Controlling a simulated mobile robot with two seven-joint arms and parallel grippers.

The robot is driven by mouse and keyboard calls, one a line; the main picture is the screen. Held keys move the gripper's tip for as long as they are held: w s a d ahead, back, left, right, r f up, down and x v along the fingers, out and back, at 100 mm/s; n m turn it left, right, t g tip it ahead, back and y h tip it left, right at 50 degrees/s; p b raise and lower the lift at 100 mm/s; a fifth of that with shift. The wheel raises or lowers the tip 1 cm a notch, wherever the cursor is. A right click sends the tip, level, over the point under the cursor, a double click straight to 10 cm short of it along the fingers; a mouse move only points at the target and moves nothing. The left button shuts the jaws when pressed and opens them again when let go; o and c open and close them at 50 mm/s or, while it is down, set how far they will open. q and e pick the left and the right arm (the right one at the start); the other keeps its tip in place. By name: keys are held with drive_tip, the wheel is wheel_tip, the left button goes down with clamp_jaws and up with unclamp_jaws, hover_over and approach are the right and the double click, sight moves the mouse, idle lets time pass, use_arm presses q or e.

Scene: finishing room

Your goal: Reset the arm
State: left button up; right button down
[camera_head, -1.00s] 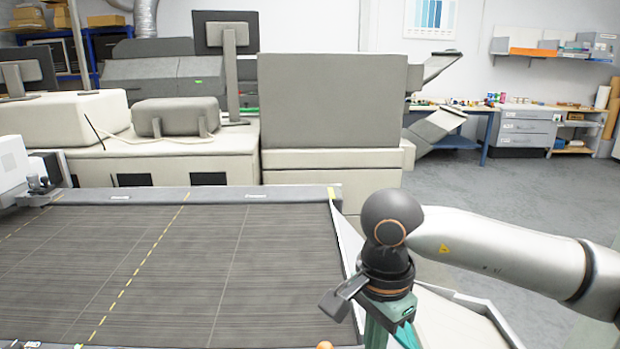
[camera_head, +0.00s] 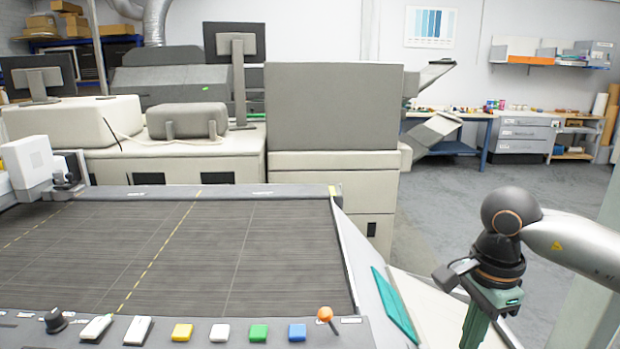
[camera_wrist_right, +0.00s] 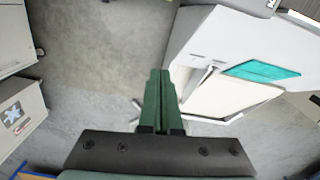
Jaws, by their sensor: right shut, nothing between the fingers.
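My right arm comes in from the right in the head view, and its gripper (camera_head: 474,332) hangs fingers down at the lower right, partly cut off by the bottom edge. In the right wrist view its green fingers (camera_wrist_right: 158,78) are pressed together with nothing between them. They are over the grey floor, beside a white tray-like surface (camera_wrist_right: 228,100). My left gripper is in neither view.
A cutting table (camera_head: 180,250) with a dark bed fills the left. Its front panel has coloured buttons (camera_head: 258,333) and an orange-topped lever (camera_head: 325,314). A flat teal piece (camera_head: 397,305) lies right of it. Grey floor (camera_head: 450,215) is open behind the arm.

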drive_tip(key=s+a+f+m+y, duration=0.2)
drive_tip(key=a+f+m+y, duration=0.1)
drive_tip(key=a+m+y, duration=0.35)
drive_tip(key=s+a+f+m+y, duration=0.2)
drive_tip(key=a+f+m+y, duration=0.25)
drive_tip(key=a+y, duration=0.35)
drive_tip(key=w+d+f+m+t+h, duration=0.25)
drive_tip(key=d+f+m+t, duration=0.35)
drive_tip(key=m, duration=0.6)
drive_tip(key=w+d+f+m+t+h, duration=0.1)
drive_tip(key=d+f+m+t+h, duration=0.2)
drive_tip(key=d+f+m+t, duration=0.55)
drive_tip(key=s+d+f+m+g+h, duration=0.75)
drive_tip(key=s+d+f+m, duration=0.45)
drive_tip(key=s+m, duration=0.2)
drive_tip(key=s+a+f+m+t, duration=0.2)
drive_tip(key=a+m, duration=0.6)
drive_tip(key=a, duration=1)
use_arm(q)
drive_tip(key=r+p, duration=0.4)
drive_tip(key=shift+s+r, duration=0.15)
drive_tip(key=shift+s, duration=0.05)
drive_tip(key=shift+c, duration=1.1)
use_arm(e)
drive_tip(key=shift+y, duration=0.35)
drive_tip(key=r, duration=0.2)
drive_tip(key=a+r, duration=0.1)
drive_tip(key=r, duration=0.1)
drive_tip(key=shift+w+r, duration=0.2)
drive_tip(key=shift+r, duration=0.05)
